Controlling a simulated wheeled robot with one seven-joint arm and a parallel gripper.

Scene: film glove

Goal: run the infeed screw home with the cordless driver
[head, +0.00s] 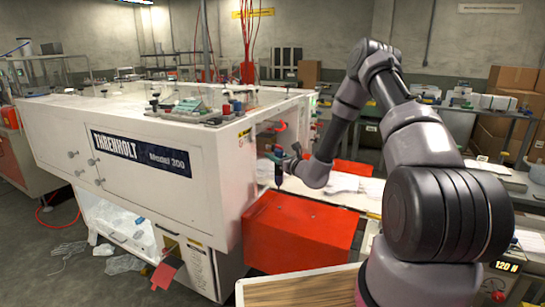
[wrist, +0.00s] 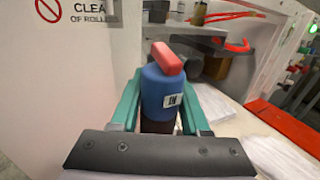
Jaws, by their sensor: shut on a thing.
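My gripper (wrist: 160,102) has teal fingers closed on the two sides of a blue, upright body with a red block on top and a small white label. I take this to be the cordless driver (wrist: 160,88); its lower part is dark and partly hidden behind the gripper's dark front plate. In the head view my gripper (head: 284,167) is small, at the open end of the white Threnholt machine (head: 140,150), above its white bed. The infeed screw cannot be made out in either view.
A red-orange box (head: 300,230) stands in front of the machine's end, below my arm. In the wrist view a white panel (wrist: 70,70) is close on the left, and dark machine parts and a red curved piece (wrist: 238,46) lie beyond the driver. White sheets lie on the right.

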